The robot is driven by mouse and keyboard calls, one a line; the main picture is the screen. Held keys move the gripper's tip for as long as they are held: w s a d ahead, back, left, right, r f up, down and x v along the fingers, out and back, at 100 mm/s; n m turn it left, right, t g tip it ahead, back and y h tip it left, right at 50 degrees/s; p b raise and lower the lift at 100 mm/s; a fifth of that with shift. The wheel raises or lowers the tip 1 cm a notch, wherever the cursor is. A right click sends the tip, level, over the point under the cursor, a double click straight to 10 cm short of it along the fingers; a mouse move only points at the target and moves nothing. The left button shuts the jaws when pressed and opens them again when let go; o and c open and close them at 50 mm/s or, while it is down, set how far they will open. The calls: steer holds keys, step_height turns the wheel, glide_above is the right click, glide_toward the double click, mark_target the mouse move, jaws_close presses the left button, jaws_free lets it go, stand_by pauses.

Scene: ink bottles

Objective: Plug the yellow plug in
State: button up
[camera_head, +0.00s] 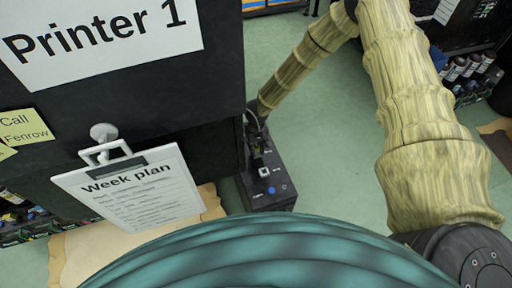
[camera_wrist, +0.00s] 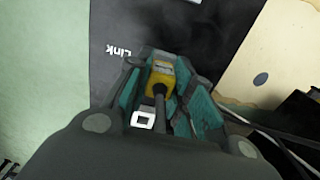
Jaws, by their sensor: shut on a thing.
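The yellow plug (camera_wrist: 160,78) is between the teal-lined fingers of my gripper (camera_wrist: 168,68) in the wrist view, and the gripper is shut on it. A dark cable runs from the plug toward the camera. A white-framed square (camera_wrist: 143,118) shows below the plug.
A black cabinet (camera_head: 130,85) labelled "Printer 1" stands close left of the box, with a "Week plan" clipboard (camera_head: 135,188) on it. Shelves of bottles (camera_head: 470,72) stand at the right. Green floor (camera_head: 320,140) is clear right of the box. Cables (camera_wrist: 275,140) lie at lower right in the wrist view.

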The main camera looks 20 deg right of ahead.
stand_by(0.4)
steer(key=o, duration=1.5)
steer(key=shift+c, duration=0.2)
steer(key=shift+r+p, duration=3.75)
steer(key=shift+r, duration=0.2)
